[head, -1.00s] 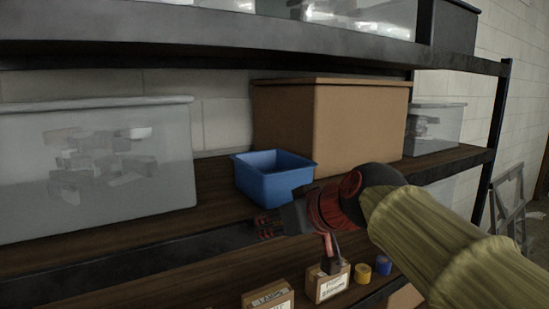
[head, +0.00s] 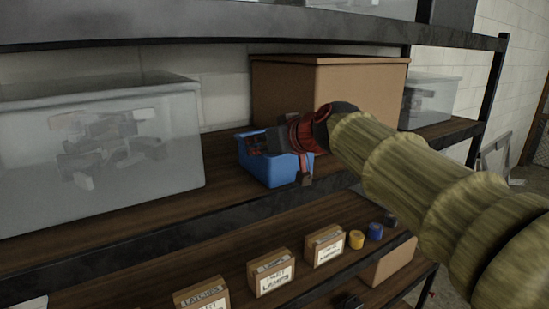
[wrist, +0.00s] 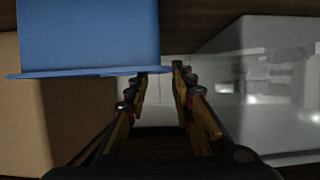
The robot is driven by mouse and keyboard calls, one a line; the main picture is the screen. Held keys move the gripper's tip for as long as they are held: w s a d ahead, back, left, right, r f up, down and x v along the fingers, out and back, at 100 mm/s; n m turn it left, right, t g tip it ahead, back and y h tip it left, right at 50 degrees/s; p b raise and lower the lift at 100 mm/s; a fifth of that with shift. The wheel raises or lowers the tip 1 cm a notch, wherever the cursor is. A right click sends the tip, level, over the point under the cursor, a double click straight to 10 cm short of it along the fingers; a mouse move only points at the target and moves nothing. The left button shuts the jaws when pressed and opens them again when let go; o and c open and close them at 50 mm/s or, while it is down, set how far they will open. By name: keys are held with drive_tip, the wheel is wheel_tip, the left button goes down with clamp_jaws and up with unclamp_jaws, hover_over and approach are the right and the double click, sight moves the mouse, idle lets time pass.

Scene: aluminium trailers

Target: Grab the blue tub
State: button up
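The blue tub (head: 270,172) stands on the wooden middle shelf, in front of a cardboard box. In the wrist view, which is upside down, the tub (wrist: 85,35) fills the upper left. My two fingers (wrist: 160,82) are apart there, with a gap between them. The tub's rim end reaches towards this gap near the fingertips. Whether a finger touches the tub I cannot tell.
A clear bin (head: 100,190) stands left of the tub; the cardboard box (head: 330,90) is close behind it. Another clear bin (head: 430,95) is at the right. An upper shelf (head: 200,28) hangs above. Small labelled boxes (head: 270,272) stand on the lower shelf.

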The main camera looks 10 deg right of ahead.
sight(252, 146)
drive_tip(key=shift+p+x, duration=0.85)
drive_tip(key=shift+x, duration=1.85)
drive_tip(key=shift+s+d, duration=0.1)
drive_tip(key=shift+c, duration=0.2)
drive_tip(key=shift+c, duration=0.5)
clamp_jaws()
